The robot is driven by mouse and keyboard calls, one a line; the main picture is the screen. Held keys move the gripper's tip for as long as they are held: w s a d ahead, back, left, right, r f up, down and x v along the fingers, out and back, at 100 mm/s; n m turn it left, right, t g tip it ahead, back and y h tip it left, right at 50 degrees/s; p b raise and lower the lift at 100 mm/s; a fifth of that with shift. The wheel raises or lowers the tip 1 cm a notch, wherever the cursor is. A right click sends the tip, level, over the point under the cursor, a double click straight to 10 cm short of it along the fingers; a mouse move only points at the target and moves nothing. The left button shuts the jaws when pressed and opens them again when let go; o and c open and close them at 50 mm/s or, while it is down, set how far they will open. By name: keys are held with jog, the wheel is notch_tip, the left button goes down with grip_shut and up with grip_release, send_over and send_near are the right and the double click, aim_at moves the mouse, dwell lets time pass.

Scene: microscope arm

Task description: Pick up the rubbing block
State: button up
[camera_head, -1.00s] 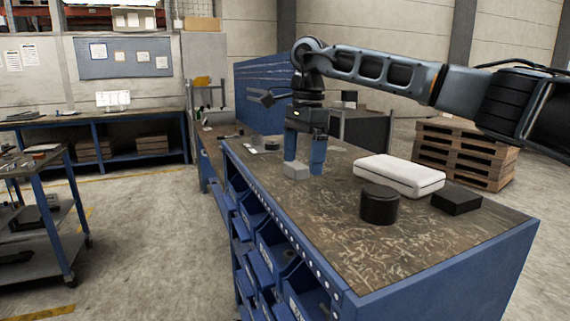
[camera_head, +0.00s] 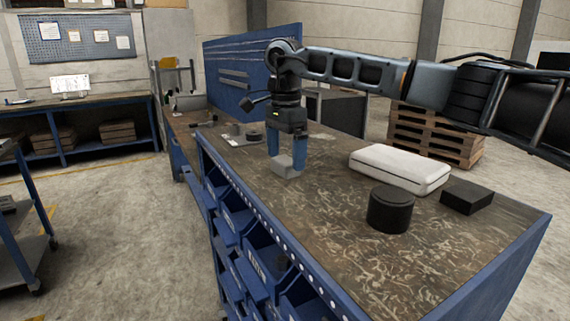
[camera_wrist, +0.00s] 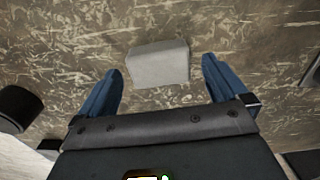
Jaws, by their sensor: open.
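A light grey block (camera_head: 287,167), taken to be the rubbing block, sits on the scratched brown top of the blue workbench (camera_head: 400,262), near its left edge. My gripper (camera_head: 287,158) is open and points down at the block, one blue finger towards each side. In the wrist view the block (camera_wrist: 158,64) lies between the lines of the two spread fingers, with bare bench showing between it and each finger. I see no contact.
A white case (camera_head: 400,168), a black cylinder (camera_head: 390,210) and a flat black box (camera_head: 466,197) stand to the right. Small items (camera_head: 243,133) lie behind the gripper on the left. The front of the bench top is clear. Blue drawer bins (camera_head: 262,262) line its left side.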

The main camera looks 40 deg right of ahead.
jog(key=shift+f, duration=1.1)
jog(key=c, duration=1.1)
jog(key=shift+r, duration=0.1)
jog(key=shift+r, duration=0.55)
notch_tip(320, 180, up, 3)
jog(key=shift+f+b, duration=0.15)
jog(key=shift+b, duration=0.35)
jog(key=s+d+r+b, duration=0.1)
jog(key=s+d+r, duration=0.4)
jog(key=d, duration=0.5)
notch_tip(320, 180, up, 2)
jog(key=shift+d, duration=0.2)
jog(key=shift+s, duration=0.1)
